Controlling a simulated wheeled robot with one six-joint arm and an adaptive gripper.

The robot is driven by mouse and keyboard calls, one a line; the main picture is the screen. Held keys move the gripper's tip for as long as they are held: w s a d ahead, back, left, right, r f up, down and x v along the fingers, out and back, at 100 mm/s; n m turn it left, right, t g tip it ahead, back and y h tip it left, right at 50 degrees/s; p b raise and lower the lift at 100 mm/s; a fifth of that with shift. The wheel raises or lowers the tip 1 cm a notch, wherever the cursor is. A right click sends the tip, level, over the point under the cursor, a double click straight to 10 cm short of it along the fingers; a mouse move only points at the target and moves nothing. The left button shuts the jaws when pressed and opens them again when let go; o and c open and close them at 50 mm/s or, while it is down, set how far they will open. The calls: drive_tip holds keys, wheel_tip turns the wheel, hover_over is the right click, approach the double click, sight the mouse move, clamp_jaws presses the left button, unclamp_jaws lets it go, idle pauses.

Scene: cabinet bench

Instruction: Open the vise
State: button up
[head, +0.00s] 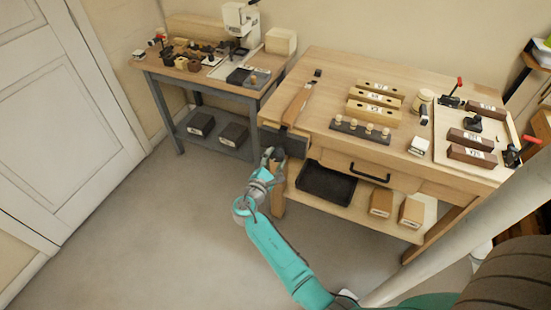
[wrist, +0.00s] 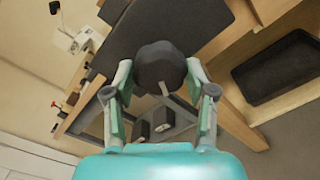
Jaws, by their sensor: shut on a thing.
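The vise (head: 291,141) is a dark grey block on the left front corner of the wooden workbench. Its dark jaw face fills the upper middle of the wrist view (wrist: 175,22). A round black knob (wrist: 160,63) stands out from that face. My gripper (wrist: 160,72) has one finger on each side of the knob and is shut on it. In the head view my gripper (head: 271,156) is at the front of the vise, where the knob is too small to make out. The gap between the vise jaws cannot be made out.
A black tray (head: 326,183) lies on the shelf below the bench, right of my gripper. A drawer with a black handle (head: 369,173) is farther right. A smaller side table (head: 222,82) stands at the left. The floor (head: 150,230) in front is clear.

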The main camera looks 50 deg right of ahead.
drive_tip(key=n, duration=0.3)
idle(0.4)
drive_tip(key=shift+n, duration=0.6)
drive_tip(key=shift+a+n, duration=0.1)
drive_tip(key=shift+n, duration=3.3)
